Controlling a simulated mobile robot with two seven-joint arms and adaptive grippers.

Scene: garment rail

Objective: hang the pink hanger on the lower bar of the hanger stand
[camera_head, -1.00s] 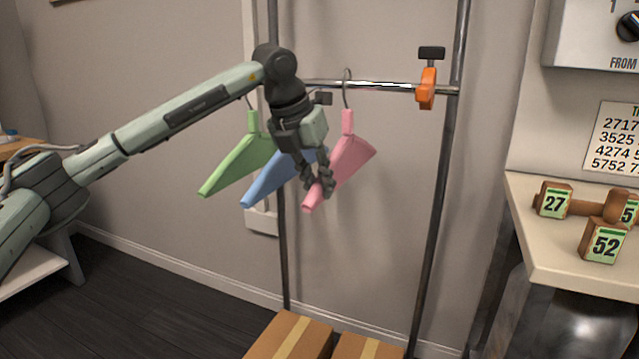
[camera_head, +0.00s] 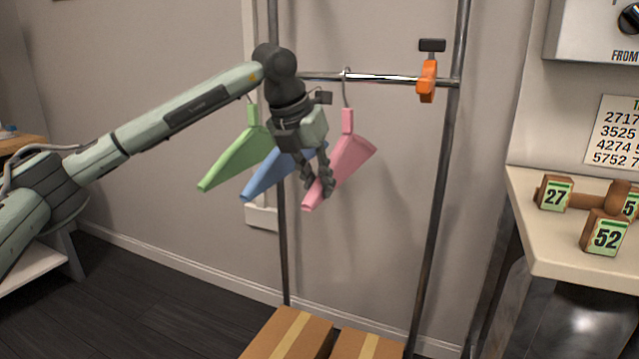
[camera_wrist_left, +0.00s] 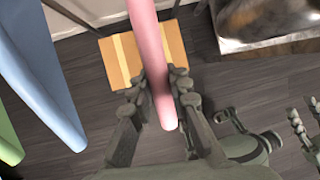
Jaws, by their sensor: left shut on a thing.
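The pink hanger (camera_head: 350,160) is at the stand's bar (camera_head: 385,79), the only crossbar in view. Its hook top is just above the bar and appears to be over it; contact is unclear. My left gripper (camera_head: 318,186) is shut on its lower left arm. The wrist view shows the pink hanger (camera_wrist_left: 148,45) between the fingers (camera_wrist_left: 156,88). The green hanger (camera_head: 238,160) and blue hanger (camera_head: 272,178) are to its left; my arm hides part of the bar and the blue hanger's top. What seems to be my right gripper (camera_wrist_left: 305,125) is partly cut off in the wrist view.
An orange clamp (camera_head: 427,80) sits on the bar near the right upright (camera_head: 440,190). The bar is free between hook and clamp. Cardboard boxes (camera_head: 290,335) are below. A table (camera_head: 560,245) with numbered dumbbells (camera_head: 555,195) is at right.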

